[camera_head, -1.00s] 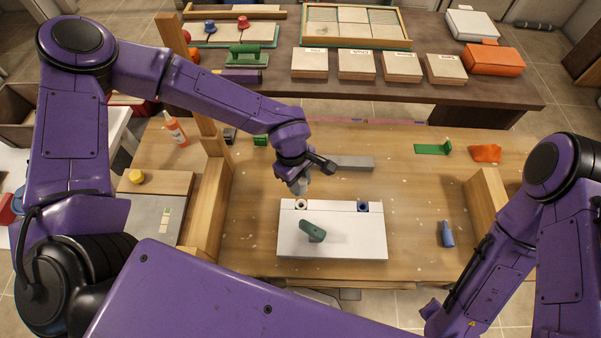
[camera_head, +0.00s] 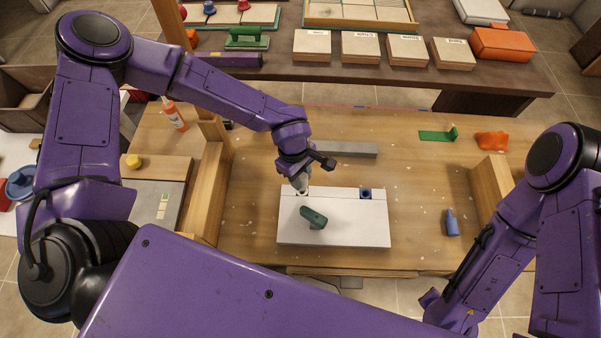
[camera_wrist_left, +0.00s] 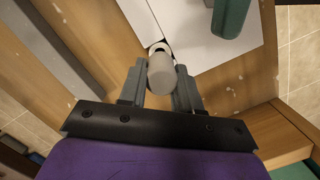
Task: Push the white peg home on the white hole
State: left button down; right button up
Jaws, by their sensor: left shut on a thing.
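My left gripper (camera_head: 300,181) is shut on the white peg (camera_wrist_left: 162,75), a pale cylinder between its two fingers in the left wrist view. The gripper is at the back left edge of the white board (camera_head: 345,232), right at the white hole (camera_head: 302,193). Part of the hole's pale rim and dark opening (camera_wrist_left: 159,47) shows just beyond the peg in the left wrist view. I cannot tell whether the peg is in the hole. My right gripper is not in view.
A grey bar (camera_head: 345,149) lies behind the board. A blue bottle (camera_head: 452,222) stands to the right, and a wooden rail (camera_head: 208,190) to the left.

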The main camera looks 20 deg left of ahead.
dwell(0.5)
pick_arm(q)
jog(key=shift+p, duration=0.4)
jog(key=shift+r, duration=0.1)
dwell(0.5)
jog(key=shift+p, duration=0.3)
dwell(0.4)
jog(key=shift+f+b, duration=1.05)
jog(key=shift+f, duration=1.2)
jog(key=c, duration=0.7)
grip_release()
